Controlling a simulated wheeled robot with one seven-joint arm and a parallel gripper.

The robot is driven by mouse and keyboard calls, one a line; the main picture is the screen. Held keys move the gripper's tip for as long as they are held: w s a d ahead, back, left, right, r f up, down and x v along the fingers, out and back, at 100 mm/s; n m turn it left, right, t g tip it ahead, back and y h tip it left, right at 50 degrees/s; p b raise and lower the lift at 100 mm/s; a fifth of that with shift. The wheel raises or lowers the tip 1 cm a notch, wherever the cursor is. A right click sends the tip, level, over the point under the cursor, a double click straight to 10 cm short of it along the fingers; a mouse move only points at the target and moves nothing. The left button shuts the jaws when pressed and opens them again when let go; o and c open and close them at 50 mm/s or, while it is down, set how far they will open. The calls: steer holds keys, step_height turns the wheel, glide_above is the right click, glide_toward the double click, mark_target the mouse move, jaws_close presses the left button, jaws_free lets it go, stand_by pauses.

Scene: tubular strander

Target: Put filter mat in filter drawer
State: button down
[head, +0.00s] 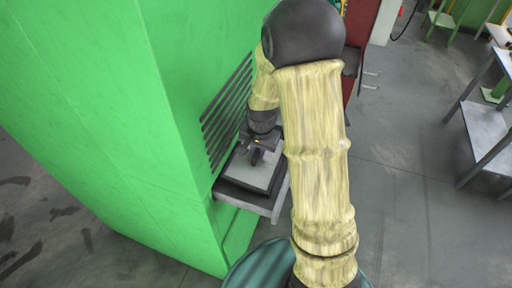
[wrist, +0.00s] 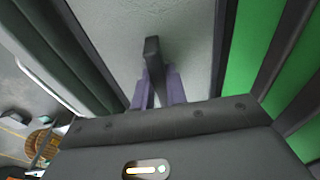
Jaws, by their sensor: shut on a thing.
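The filter mat (head: 264,174) is a light grey panel with a dark border, lying roughly level beside the green cabinet's louvres. Its pale surface fills the middle of the wrist view (wrist: 190,35). My gripper (head: 257,156) points down over the mat. In the wrist view its purple fingers (wrist: 158,88) are shut on a dark upright tab (wrist: 152,48) on the mat. The filter drawer appears to be the light grey tray (head: 252,204) just under the mat, sticking out from the cabinet. I cannot tell whether the mat rests in it or hangs just above; my arm hides the right side.
The green cabinet (head: 120,90) with dark louvres (head: 225,110) stands close on the left. A teal round object (head: 250,268) is at the bottom near my arm. A grey metal table (head: 485,135) stands at the right, with open floor (head: 405,190) between.

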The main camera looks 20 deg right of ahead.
steer(key=shift+w+a+r+g+h+p, duration=0.1)
steer(key=shift+w+a+g+h+p, duration=0.25)
steer(key=shift+p, duration=0.6)
steer(key=shift+s+d+f, duration=0.1)
steer(key=shift+d+f, duration=0.05)
steer(key=shift+f, duration=0.2)
steer(key=shift+f, duration=0.4)
steer(key=shift+f+b, duration=0.25)
steer(key=shift+b, duration=0.15)
steer(key=c, duration=1.4)
jaws_free()
